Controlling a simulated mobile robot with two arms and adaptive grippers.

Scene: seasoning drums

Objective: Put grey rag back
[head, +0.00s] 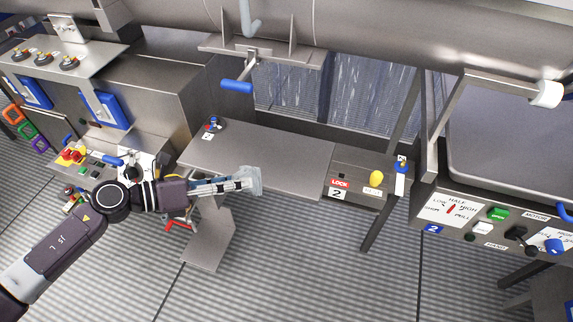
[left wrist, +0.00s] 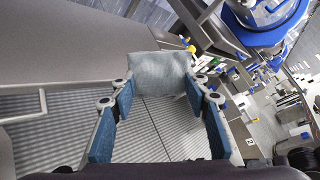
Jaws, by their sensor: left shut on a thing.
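The grey rag (head: 256,181) is a pale, small cloth at the tip of my left gripper (head: 240,185). In the left wrist view the rag (left wrist: 158,72) spans the gap between the two blue-padded fingers of the left gripper (left wrist: 160,88). The gripper is shut on it. In the head view the rag is over the front edge of a grey metal shelf (head: 285,155); I cannot tell whether it touches the shelf. My right gripper is not in view.
A lock box with a yellow knob (head: 376,177) sits at the shelf's right end. A blue-handled lever (head: 237,87) hangs above the shelf. A control panel (head: 490,225) is at the right. The shelf top is mostly clear. The ribbed floor (head: 310,270) is open in front.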

